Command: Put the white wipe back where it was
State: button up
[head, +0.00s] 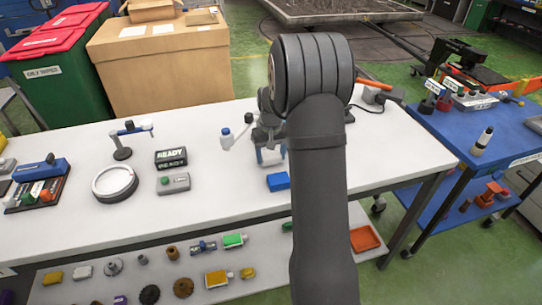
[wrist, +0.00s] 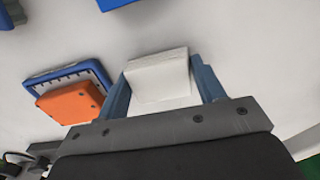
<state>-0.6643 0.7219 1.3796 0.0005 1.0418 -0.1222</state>
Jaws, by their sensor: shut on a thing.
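The white wipe (wrist: 158,72) is a folded pale block between the two blue fingers of my gripper (wrist: 161,84) in the wrist view. The fingers are shut on it from both sides. In the head view my gripper (head: 270,154) is above the white table, partly hidden by my arm, with a bit of white showing between its fingers. I cannot tell whether the wipe touches the table.
A blue block (head: 278,181) lies in front of my gripper. In the wrist view an orange pad (wrist: 70,102) lies against a blue-rimmed piece (wrist: 58,74), left of the fingers.

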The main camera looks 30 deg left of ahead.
aim_at(271, 155)
jog(key=shift+f, duration=0.3)
jog(key=shift+f, duration=0.2)
jog(key=o, duration=0.9)
jog(key=shift+o, duration=0.2)
jog(key=shift+r, duration=0.1)
notch_tip(271, 155, up, 12)
